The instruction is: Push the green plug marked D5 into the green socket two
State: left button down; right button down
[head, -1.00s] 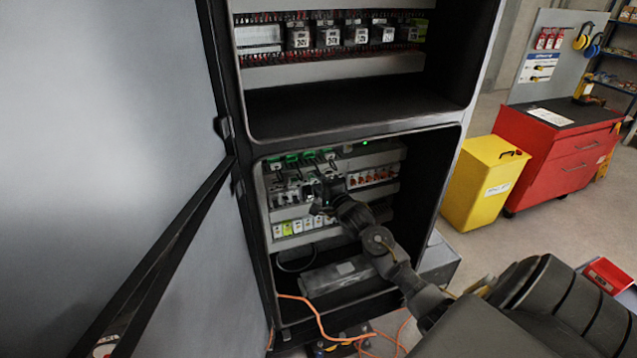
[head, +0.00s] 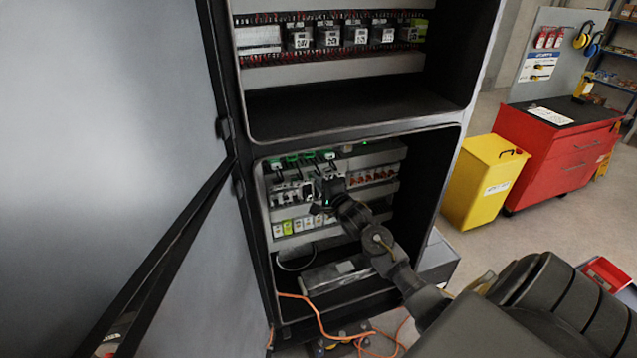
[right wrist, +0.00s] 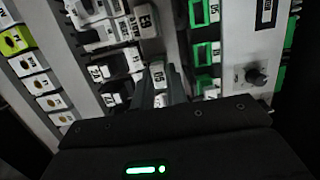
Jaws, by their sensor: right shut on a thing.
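My right gripper (head: 324,187) is inside the lower cabinet bay, close in front of the rows of modules. In the right wrist view its fingers (right wrist: 161,82) are shut on a small piece with a white label (right wrist: 159,74), which fits the plug. Its marking is too blurred to read surely, and its green part is not clear. Green sockets (head: 292,160) sit in the top row of the bay. In the right wrist view, green sockets (right wrist: 204,53) stand in a column just right of the fingers; which is two cannot be told. My left gripper is out of view.
Breakers with white labels (right wrist: 94,37) lie left of the fingers. A grey panel with a black knob (right wrist: 257,75) is to the right. The open cabinet door (head: 110,130) fills the left. An orange cable (head: 312,312) hangs below the bay.

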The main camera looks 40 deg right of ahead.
jog(key=shift+f, duration=0.1)
dwell(0.4)
jog(key=shift+s+a, duration=0.1)
jog(key=shift+s, duration=0.05)
jog(key=shift+s+a+p, duration=0.3)
jog(key=shift+s+p, duration=0.6)
jog(key=shift+s, duration=0.05)
jog(key=shift+s+a+p, duration=0.25)
jog(key=shift+s+p, duration=0.05)
jog(key=shift+s, duration=0.5)
jog(key=shift+s+a+p, duration=0.3)
jog(key=shift+s+p, duration=0.05)
jog(key=shift+s, duration=0.4)
jog(key=shift+s+a+p, duration=0.25)
jog(key=shift+s+p, duration=0.05)
jog(key=shift+s, duration=0.5)
jog(key=w+a+r, duration=0.2)
jog(key=a+r, duration=0.3)
jog(key=r, duration=0.1)
jog(key=shift+a+r, duration=0.15)
jog(key=shift+r, duration=0.05)
